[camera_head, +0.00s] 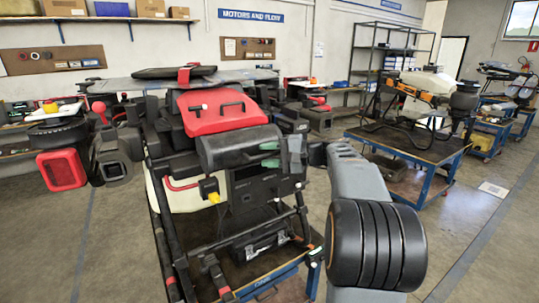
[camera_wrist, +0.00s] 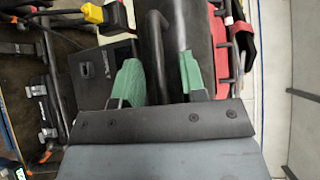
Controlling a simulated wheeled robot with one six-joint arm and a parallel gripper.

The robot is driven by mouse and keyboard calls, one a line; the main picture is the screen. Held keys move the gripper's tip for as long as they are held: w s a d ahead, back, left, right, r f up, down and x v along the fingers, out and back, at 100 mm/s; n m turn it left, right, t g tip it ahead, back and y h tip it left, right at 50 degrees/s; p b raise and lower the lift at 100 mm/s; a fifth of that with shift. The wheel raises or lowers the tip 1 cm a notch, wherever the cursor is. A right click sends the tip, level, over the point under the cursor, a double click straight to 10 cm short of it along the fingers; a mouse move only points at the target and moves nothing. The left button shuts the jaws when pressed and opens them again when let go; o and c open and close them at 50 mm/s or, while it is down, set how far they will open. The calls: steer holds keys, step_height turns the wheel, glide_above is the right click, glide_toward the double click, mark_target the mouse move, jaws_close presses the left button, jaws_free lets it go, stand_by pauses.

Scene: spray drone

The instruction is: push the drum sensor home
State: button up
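The spray drone stands on a blue-framed cart (camera_head: 262,283). It has a red lid (camera_head: 222,110) and a large black cylinder (camera_head: 228,150) below it. A yellow-topped plug (camera_head: 209,188) with a cable is fitted at the front of the drone; it also shows at the top left of the wrist view (camera_wrist: 92,13). I cannot tell for certain which part is the drum sensor. My gripper (camera_head: 269,154) is at the right end of the black cylinder. In the wrist view its green-padded fingers (camera_wrist: 158,80) stand apart with a dark curved bar between them, not visibly gripped.
A second drone on a blue cart (camera_head: 412,160) stands to the right, with more carts behind it. A metal shelf rack (camera_head: 385,60) is at the back wall. Black tubes and frame bars lie close around my gripper.

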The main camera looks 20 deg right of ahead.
mark_target(257, 146)
jaws_close()
stand_by(0.4)
steer(key=w, duration=0.2)
steer(key=w+p, duration=0.1)
steer(key=w, duration=0.1)
steer(key=w+p, duration=0.1)
steer(key=w, duration=0.1)
steer(key=shift+w+a+r, duration=0.1)
steer(key=shift+w+a, duration=0.1)
steer(key=shift+a, duration=0.15)
steer(key=shift+c, duration=1.1)
jaws_free()
steer(key=shift+w, duration=0.2)
steer(key=shift+o, duration=1.1)
